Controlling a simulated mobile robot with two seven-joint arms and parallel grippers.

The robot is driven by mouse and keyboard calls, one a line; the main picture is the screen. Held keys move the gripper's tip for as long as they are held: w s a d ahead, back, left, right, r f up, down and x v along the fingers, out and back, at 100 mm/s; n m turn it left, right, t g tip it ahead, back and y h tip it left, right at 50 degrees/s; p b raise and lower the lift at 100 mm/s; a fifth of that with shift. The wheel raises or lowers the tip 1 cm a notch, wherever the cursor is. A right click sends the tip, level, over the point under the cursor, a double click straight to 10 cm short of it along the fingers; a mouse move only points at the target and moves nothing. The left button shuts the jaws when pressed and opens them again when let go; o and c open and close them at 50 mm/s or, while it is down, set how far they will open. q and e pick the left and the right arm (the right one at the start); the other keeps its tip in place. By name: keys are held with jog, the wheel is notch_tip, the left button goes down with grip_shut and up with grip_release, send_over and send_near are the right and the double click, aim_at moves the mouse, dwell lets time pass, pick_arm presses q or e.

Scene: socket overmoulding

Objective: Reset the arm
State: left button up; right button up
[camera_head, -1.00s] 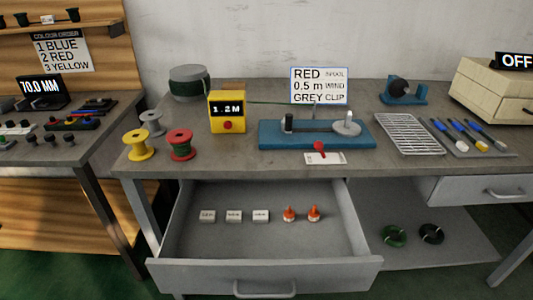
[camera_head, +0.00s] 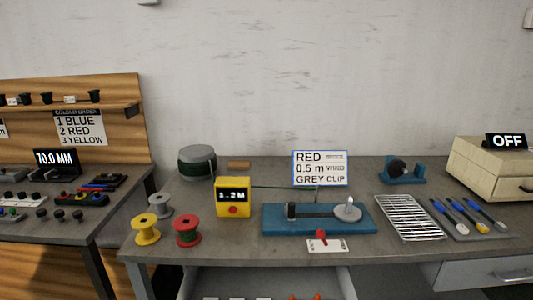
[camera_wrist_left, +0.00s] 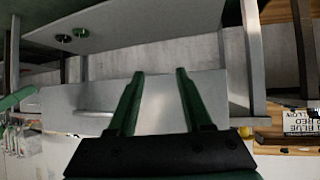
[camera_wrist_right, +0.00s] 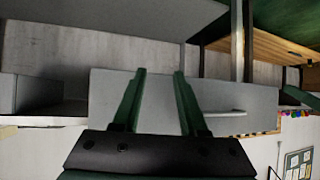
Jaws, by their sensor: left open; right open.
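My left gripper (camera_wrist_left: 155,95) shows in the left wrist view with its two green fingers apart and nothing between them. My right gripper (camera_wrist_right: 160,95) shows in the right wrist view, also with fingers apart and empty. Neither gripper nor arm shows in the head view. The wrist views are turned over, and grey drawer fronts and the bench underside lie beyond the fingers. Neither gripper visibly touches anything.
The grey bench (camera_head: 400,248) carries spools, a yellow meter (camera_head: 233,197), a blue winding fixture (camera_head: 318,219), a wire rack (camera_head: 408,217) and a beige box (camera_head: 492,170). The open drawer (camera_head: 262,283) juts out below. A second table (camera_head: 62,228) stands left.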

pick_arm(q)
jog(key=s+a+r+g+p, duration=0.1)
jog(key=s+r+p, duration=0.2)
jog(key=r+p, duration=0.4)
jog(key=p, duration=0.4)
jog(key=shift+s+a+n+y+p, duration=0.25)
jog(key=shift+s+n+y+p, duration=0.05)
jog(key=shift+s+n, duration=0.1)
pick_arm(e)
jog(key=s+d+r+g, duration=0.1)
jog(key=s+r, duration=0.2)
jog(key=r, duration=0.4)
jog(key=shift+s+d+m+h, duration=0.25)
jog(key=shift+s+m+h, duration=0.05)
jog(key=shift+s+m, duration=0.1)
